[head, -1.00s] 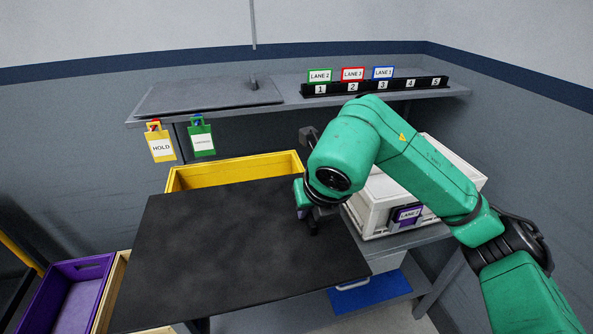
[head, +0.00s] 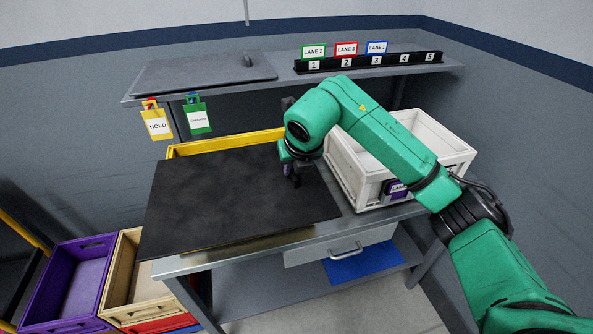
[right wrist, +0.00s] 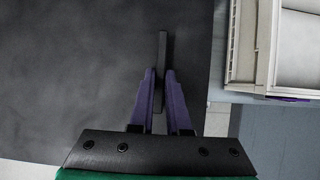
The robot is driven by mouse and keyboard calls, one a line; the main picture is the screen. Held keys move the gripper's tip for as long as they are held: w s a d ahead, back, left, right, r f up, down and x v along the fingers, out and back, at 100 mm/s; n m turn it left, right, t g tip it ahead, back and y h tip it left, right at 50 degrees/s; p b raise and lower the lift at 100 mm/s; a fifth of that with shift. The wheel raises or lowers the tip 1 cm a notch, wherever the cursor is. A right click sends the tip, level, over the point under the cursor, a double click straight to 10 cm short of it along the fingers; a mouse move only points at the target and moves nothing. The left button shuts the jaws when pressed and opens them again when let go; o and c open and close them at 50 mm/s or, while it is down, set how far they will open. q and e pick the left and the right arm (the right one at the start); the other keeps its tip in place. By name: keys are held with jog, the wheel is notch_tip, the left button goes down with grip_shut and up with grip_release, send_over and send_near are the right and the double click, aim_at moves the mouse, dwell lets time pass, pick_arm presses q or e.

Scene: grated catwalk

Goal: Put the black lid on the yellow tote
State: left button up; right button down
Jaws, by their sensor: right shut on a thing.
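The black lid (head: 230,198) is a wide flat panel over the left part of the bench. It hides most of the yellow tote (head: 225,144), whose far rim and a strip of inner wall show behind it. The lid's near edge hangs out past the bench front, so it is not squarely over the tote. My right gripper (head: 295,175) is at the lid's right side. In the right wrist view its purple fingers (right wrist: 160,95) are shut on the lid's upright dark handle (right wrist: 162,55). Whether the lid touches the tote is hidden. My left gripper is out of view.
A white crate (head: 345,178) stands on the bench (head: 330,232) right of the lid, close to my right arm. A shelf (head: 285,75) with a grey panel (head: 200,72) and lane signs is behind. Purple (head: 75,280) and tan (head: 125,275) bins stand lower left.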

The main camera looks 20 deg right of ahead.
jog(key=w+p, duration=0.2)
jog(key=w, duration=1.1)
jog(key=shift+f+p, duration=0.15)
jog(key=shift+p, duration=0.15)
jog(key=shift+w, duration=0.1)
dwell(1.6)
jog(key=shift+f+b, duration=0.7)
jog(key=shift+f, duration=0.1)
dwell(2.0)
jog(key=shift+f+b, duration=0.55)
jog(key=shift+b, duration=0.1)
dwell(0.4)
dwell(0.4)
jog(key=c, duration=0.8)
grip_release()
jog(key=shift+s, duration=0.2)
